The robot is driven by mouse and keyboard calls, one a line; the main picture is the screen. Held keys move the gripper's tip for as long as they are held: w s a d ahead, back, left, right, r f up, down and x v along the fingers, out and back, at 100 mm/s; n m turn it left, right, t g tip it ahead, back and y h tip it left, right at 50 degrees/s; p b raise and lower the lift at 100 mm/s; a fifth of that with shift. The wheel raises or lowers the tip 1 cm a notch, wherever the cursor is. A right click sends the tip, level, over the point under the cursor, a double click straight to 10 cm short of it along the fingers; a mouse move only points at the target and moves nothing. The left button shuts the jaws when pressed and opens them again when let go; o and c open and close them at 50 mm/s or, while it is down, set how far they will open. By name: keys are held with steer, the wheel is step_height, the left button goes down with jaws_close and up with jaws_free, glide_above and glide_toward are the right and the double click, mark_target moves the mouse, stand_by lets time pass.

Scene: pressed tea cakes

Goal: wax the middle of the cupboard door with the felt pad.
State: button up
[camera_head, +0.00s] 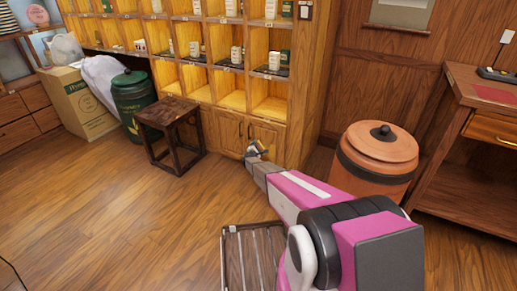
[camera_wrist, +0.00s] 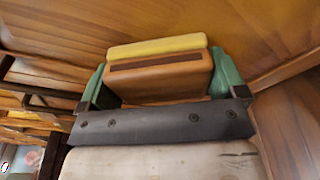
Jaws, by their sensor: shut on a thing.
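The low cupboard under the lit shelves has two wooden doors, a left door (camera_head: 229,131) and a right door (camera_head: 270,132). My gripper (camera_head: 257,152) is in front of the right door and hides part of it. In the wrist view my gripper (camera_wrist: 160,82) has its green fingers shut on the sides of a brown block. The yellow felt pad (camera_wrist: 157,46) is on the far face of this block, towards a wooden surface (camera_wrist: 60,30). I cannot tell whether the pad touches that surface.
A dark wooden stool (camera_head: 168,112) stands left of the cupboard, beside a green bin (camera_head: 132,97). A lidded terracotta jar (camera_head: 377,158) stands close to the right of my arm. A slatted wooden piece (camera_head: 232,262) is below my arm. The floor at left is clear.

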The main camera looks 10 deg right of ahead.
steer(key=shift+a+f+v, duration=0.1)
steer(key=shift+a+v, duration=0.05)
steer(key=shift+v, duration=1.1)
steer(key=shift+a+f+v, duration=0.1)
steer(key=shift+f+v, duration=0.05)
steer(key=shift+v, duration=1.1)
steer(key=shift+w, duration=0.1)
steer(key=v, duration=0.3)
steer(key=shift+w+a+f, duration=0.1)
steer(key=shift+f, duration=0.05)
step_height(320, 180, down, 8)
steer(key=x, duration=0.6)
steer(key=shift+w+d+r, duration=0.15)
steer(key=shift+d+r, duration=0.15)
steer(key=shift+d, duration=0.25)
steer(key=shift+x, duration=1.05)
steer(key=shift+d+r, duration=0.1)
steer(key=shift+d, duration=0.05)
